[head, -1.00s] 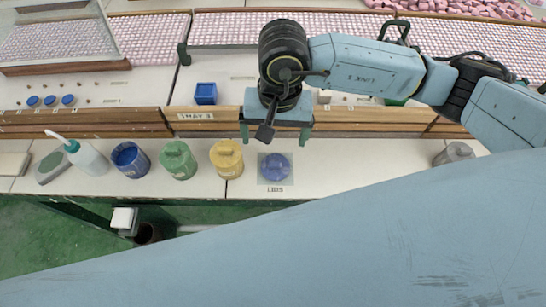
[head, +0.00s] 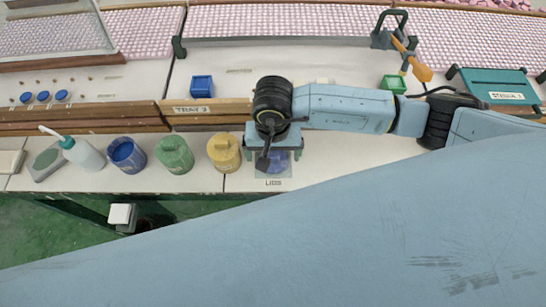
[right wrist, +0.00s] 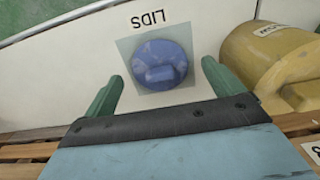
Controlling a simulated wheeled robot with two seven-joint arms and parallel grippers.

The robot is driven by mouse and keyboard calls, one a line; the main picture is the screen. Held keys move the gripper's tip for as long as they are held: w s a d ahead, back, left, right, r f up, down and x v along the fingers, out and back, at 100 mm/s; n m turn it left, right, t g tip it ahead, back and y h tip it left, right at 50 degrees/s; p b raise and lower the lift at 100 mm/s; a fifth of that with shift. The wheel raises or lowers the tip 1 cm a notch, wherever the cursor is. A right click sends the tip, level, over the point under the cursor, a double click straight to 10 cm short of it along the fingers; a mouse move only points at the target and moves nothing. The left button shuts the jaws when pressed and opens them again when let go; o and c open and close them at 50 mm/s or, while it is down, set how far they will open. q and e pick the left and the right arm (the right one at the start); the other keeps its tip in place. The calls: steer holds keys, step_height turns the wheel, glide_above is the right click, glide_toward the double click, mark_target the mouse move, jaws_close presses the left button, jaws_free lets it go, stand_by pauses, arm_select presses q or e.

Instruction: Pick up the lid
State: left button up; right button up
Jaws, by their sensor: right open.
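The blue lid (right wrist: 159,63), round with a raised grip bar, lies on a pale square marked LIDS (right wrist: 128,45) in the right wrist view. In the head view the lid (head: 278,162) is partly hidden under my right gripper (head: 275,150). My right gripper also shows in the right wrist view (right wrist: 159,90). It is open and empty, with its green fingers on either side of the near edge of the lid, not closed on it. My left gripper is not in view.
A yellow pot (head: 223,153), green pot (head: 174,155), open blue pot (head: 128,155) and white squeeze bottle (head: 86,156) stand left of the lid. A wooden rail (head: 100,120) runs behind. The white counter (head: 205,182) is clear in front of the pots.

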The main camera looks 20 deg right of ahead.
steer(key=shift+f, duration=0.45)
steer(key=shift+c, duration=0.2)
steer(key=c, duration=1)
steer(key=shift+c, duration=0.2)
